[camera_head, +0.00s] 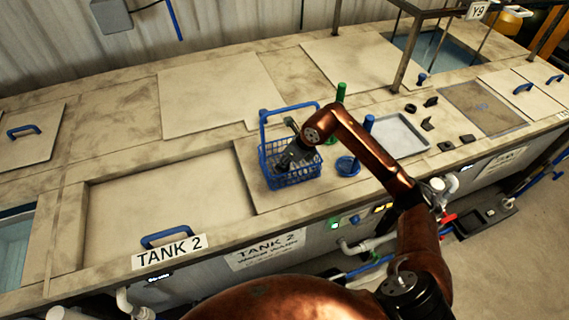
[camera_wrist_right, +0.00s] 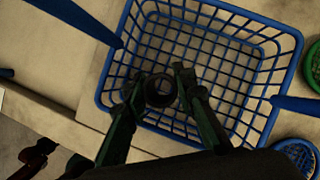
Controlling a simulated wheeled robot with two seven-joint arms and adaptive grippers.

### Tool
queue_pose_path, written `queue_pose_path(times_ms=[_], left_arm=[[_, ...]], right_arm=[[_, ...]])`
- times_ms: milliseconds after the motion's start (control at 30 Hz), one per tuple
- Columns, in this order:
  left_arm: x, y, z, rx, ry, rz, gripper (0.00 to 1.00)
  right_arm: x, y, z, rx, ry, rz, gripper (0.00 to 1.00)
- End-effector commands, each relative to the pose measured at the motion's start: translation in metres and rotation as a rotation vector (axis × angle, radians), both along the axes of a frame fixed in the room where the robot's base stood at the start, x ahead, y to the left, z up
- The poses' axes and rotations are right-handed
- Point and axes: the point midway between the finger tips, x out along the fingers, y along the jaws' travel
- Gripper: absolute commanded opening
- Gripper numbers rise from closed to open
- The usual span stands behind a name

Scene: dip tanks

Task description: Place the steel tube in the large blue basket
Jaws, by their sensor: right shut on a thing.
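The large blue basket (camera_head: 292,178) stands on the tank top left of my right arm, its tall handle raised. It also fills much of the right wrist view (camera_wrist_right: 296,42). My right gripper (camera_head: 290,158) reaches down into the basket's opening. In the right wrist view its fingers (camera_wrist_right: 162,90) are shut on the steel tube (camera_wrist_right: 160,91), seen end-on as a dark ring over the basket's near part. Whether the tube touches the basket floor cannot be told. In the head view I cannot make out the tube. My left gripper is not in view.
A small round blue basket (camera_head: 348,167) and a green one (camera_head: 329,138), each with an upright handle, stand right of the large basket. A grey tray (camera_head: 402,136) and several small dark parts lie farther right. A closed lid (camera_head: 165,200) lies to the left.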

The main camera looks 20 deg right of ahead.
Motion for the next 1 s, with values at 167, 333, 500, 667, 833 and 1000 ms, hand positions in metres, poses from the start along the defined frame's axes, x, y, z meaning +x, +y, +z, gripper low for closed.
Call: queue_pose_path(times_ms=[167,333,500,667,833,1000], left_arm=[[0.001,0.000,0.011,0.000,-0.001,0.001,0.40],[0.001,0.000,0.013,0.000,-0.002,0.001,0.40],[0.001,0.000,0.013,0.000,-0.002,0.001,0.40],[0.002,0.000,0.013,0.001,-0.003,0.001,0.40],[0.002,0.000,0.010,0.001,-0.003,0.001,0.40],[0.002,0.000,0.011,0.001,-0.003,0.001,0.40]], right_arm=[[0.000,0.001,-0.010,-0.036,0.067,0.000,0.00],[0.000,0.000,-0.026,-0.035,0.064,0.000,0.00],[0.001,0.000,-0.028,-0.036,0.061,0.000,0.00],[0.001,0.000,-0.028,-0.036,0.061,0.000,0.00],[0.001,0.000,-0.031,-0.035,0.062,0.000,0.29],[0.001,0.000,-0.030,-0.036,0.061,0.000,0.32]])
